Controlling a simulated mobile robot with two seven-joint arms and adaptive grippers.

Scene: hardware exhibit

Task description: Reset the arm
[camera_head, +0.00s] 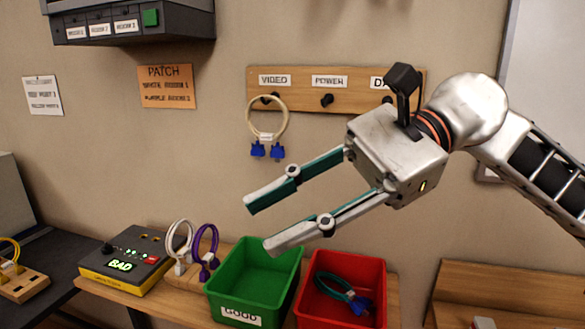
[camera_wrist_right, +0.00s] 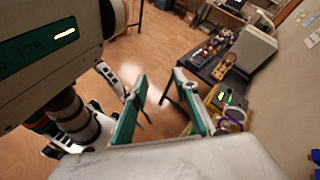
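My right gripper (camera_head: 257,222) reaches in from the right in the head view, in front of the wall and above the green bin. Its two fingers are spread apart with nothing between them. In the right wrist view the same gripper (camera_wrist_right: 158,88) shows its two teal-lined fingers apart, with floor and bench beyond. My left gripper does not show in the head view. The wall rack (camera_head: 290,95) has pegs labelled VIDEO and POWER, and a third label is partly hidden by my right gripper. A cream cable with blue plugs (camera_head: 266,130) hangs on the VIDEO peg.
A green bin (camera_head: 240,313) marked GOOD stands beside a red bin (camera_head: 375,270) holding a teal cable with a blue plug (camera_head: 345,292). A tester (camera_head: 127,262) reads BAD. White (camera_head: 180,242) and purple (camera_head: 205,250) cables stand beside it. A wooden bench (camera_head: 515,290) is at lower right.

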